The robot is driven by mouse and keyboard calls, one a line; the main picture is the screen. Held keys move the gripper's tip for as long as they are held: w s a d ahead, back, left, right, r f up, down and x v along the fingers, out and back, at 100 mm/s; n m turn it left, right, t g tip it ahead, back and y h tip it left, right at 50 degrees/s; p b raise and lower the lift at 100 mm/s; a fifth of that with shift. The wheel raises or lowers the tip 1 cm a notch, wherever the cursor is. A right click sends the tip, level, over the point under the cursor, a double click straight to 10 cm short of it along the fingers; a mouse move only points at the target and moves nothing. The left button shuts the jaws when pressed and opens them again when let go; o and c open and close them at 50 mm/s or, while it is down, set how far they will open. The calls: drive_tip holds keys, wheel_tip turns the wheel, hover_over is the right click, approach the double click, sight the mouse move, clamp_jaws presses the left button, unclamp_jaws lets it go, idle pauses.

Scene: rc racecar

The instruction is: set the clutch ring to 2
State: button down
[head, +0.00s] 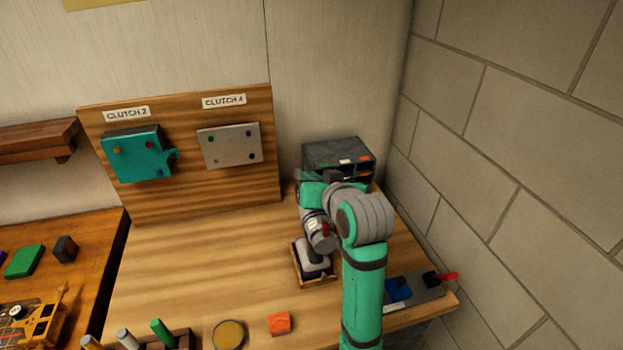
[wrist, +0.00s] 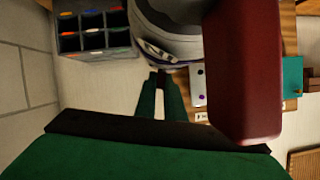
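A grey and purple power driver (head: 313,268) stands upright in a small wooden holder (head: 300,282) on the bench, partly hidden by my arm. In the wrist view its rounded grey body (wrist: 180,45) is close up, with a dark band and pale marks (wrist: 158,52) that may be the clutch ring; I cannot read a setting. A large red block-shaped part (wrist: 243,70) covers the right of that view. My gripper (wrist: 159,74) has its dark green fingers close together beside the driver's body, with a narrow light gap behind the tips. Contact is unclear.
A wooden board holds a teal plate (head: 138,157) labelled CLUTCH 2 and a grey plate (head: 230,147) labelled CLUTCH 4. A dark drawer cabinet (head: 338,153) stands behind my arm. An orange block (head: 279,323) and a round yellow-topped disc (head: 229,334) lie in front. The bench's middle left is clear.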

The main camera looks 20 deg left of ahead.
drive_tip(key=shift+s+a+r+n+t+h, duration=0.1)
drive_tip(key=shift+s+a+n+t+h, duration=0.35)
drive_tip(key=shift+n, duration=0.45)
drive_tip(key=shift+s+a+n+h, duration=0.25)
drive_tip(key=shift+a+n+h, duration=0.3)
drive_tip(key=shift+n, duration=0.35)
drive_tip(key=c, duration=1.8)
unclamp_jaws()
drive_tip(key=shift+c, duration=0.2)
drive_tip(key=shift+d, duration=0.1)
drive_tip(key=v, duration=1)
drive_tip(key=shift+s+d, duration=0.1)
drive_tip(key=shift+s, duration=0.35)
